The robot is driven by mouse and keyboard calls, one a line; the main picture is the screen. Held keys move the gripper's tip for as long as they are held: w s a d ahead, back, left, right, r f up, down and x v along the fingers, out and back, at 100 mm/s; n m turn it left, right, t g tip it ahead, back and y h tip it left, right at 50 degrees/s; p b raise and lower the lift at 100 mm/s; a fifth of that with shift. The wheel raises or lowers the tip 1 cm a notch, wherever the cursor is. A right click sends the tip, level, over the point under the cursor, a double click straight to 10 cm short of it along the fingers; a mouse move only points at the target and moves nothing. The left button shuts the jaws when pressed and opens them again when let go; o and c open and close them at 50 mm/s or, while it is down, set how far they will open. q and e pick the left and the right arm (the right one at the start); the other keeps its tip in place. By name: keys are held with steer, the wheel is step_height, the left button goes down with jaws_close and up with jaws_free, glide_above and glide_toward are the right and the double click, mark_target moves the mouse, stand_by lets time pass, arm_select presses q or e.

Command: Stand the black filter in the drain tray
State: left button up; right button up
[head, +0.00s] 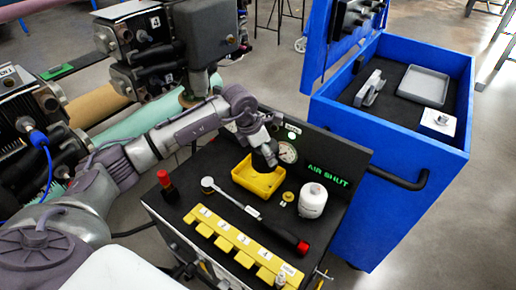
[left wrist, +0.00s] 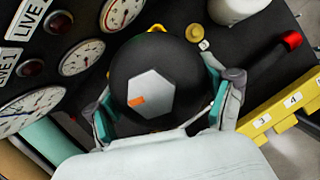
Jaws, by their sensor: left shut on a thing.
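The black filter (head: 265,157) is held upright by my left gripper (head: 263,143) at the far part of the yellow drain tray (head: 245,182). In the left wrist view the black filter (left wrist: 178,58) shows its round top with a grey hexagonal nut and an orange mark. The fingers of my left gripper (left wrist: 160,98) press on its two sides. The filter's lower end is over or inside the tray; whether it touches the floor of the tray I cannot tell. The filter hides most of the tray in the wrist view. My right gripper is in neither view.
A white filter (head: 313,201) stands right of the tray beside a small yellow fitting (head: 288,197). A wrench with a red handle end (head: 240,203) lies in front, then a numbered yellow rack (head: 232,240). A gauge panel (head: 335,160) rises behind. A blue cart (head: 400,140) stands right.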

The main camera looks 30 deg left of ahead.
arm_select(q)
steer(key=a+n, duration=0.1)
steer(key=w+a+f+n, duration=0.1)
steer(key=shift+w+n+y, duration=0.25)
steer(key=shift+n+y, duration=0.15)
steer(key=shift+w+a+f+n, duration=0.1)
steer(key=shift+a+f+n, duration=0.1)
steer(key=shift+a+n, duration=0.25)
step_height(320, 180, down, 8)
steer(key=b, duration=0.5)
steer(key=shift+b, duration=0.35)
steer(key=shift+f, duration=0.1)
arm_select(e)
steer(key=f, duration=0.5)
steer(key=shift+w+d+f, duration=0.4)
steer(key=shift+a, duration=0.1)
arm_select(q)
steer(key=shift+f, duration=0.25)
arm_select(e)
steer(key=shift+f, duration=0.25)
arm_select(q)
steer(key=o, duration=1.6)
steer(key=shift+c, duration=0.2)
